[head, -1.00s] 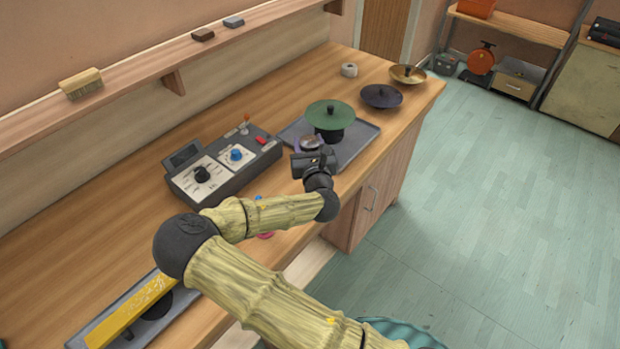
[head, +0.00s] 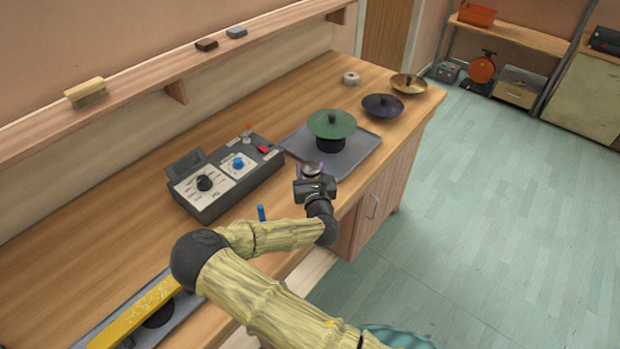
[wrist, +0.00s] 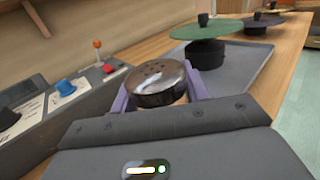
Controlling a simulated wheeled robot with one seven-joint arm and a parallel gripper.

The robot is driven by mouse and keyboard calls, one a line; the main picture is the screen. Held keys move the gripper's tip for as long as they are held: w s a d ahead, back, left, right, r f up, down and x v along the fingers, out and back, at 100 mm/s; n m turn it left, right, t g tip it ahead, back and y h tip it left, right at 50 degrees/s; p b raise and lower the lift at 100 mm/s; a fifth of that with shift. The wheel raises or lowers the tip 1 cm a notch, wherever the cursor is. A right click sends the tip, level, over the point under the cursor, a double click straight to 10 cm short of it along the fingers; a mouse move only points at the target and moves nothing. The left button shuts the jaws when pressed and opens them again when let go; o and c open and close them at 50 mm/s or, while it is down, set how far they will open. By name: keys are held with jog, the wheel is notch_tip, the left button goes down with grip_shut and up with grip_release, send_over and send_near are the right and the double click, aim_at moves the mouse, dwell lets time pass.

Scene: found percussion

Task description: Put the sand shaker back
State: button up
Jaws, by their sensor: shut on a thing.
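The sand shaker (wrist: 158,84), a round shiny metal thing with a domed top full of small holes, is held upright in my gripper (wrist: 160,92). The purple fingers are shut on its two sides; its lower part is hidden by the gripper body. In the head view the shaker (head: 312,169) shows just beyond my gripper (head: 311,172), by the near left corner of a grey tray (head: 357,157). I cannot tell how high it is above the bench.
A green disc (head: 332,124) on a black base stands on the tray. A control box (head: 225,180) with knobs and a lever is to the left. A blue upright thing (head: 261,213) stands near my arm. Dark (head: 383,107) and brass (head: 409,84) discs lie farther back. Bare bench (head: 130,220) is at left.

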jog(key=shift+f, duration=1.8)
jog(key=shift+f, duration=0.2)
jog(key=o, duration=1.1)
jog(key=shift+r, duration=0.1)
